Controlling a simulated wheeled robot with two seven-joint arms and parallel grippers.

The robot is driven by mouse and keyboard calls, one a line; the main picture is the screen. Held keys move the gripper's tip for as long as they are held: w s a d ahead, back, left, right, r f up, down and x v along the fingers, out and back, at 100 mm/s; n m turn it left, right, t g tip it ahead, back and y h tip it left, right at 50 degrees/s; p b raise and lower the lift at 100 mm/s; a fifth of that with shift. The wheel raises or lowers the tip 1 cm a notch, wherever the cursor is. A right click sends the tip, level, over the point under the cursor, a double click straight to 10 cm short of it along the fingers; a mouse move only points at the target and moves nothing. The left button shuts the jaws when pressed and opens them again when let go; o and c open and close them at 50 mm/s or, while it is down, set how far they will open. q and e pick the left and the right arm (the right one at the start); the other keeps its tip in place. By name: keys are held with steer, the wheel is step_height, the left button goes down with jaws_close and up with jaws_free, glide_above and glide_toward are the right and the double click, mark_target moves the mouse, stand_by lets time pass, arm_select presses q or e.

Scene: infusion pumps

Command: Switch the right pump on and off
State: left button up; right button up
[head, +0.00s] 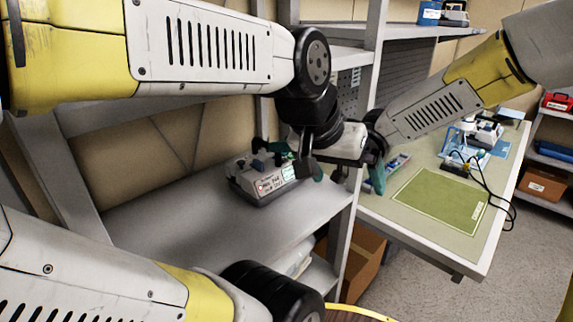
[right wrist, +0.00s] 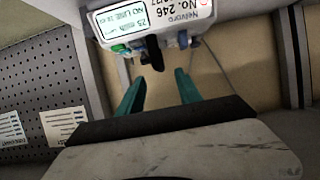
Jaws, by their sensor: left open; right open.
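I cannot tell whether either gripper touches anything.
A table (head: 480,235) at the right holds a green mat (head: 438,203), another device (head: 487,132) and a black cable (head: 511,210). A grey post (head: 350,225) bounds the shelf (head: 180,225). A perforated panel (right wrist: 35,85) is close by. The shelf's left part is clear.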

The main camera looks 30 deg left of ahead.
mark_target(267, 162)
steer(key=x, duration=0.7)
steer(key=shift+w+a+f, duration=0.15)
steer(key=shift+a+f, duration=0.05)
steer(key=shift+a, duration=0.05)
jaws_close()
stand_by(0.9)
steer(key=shift+r, duration=0.15)
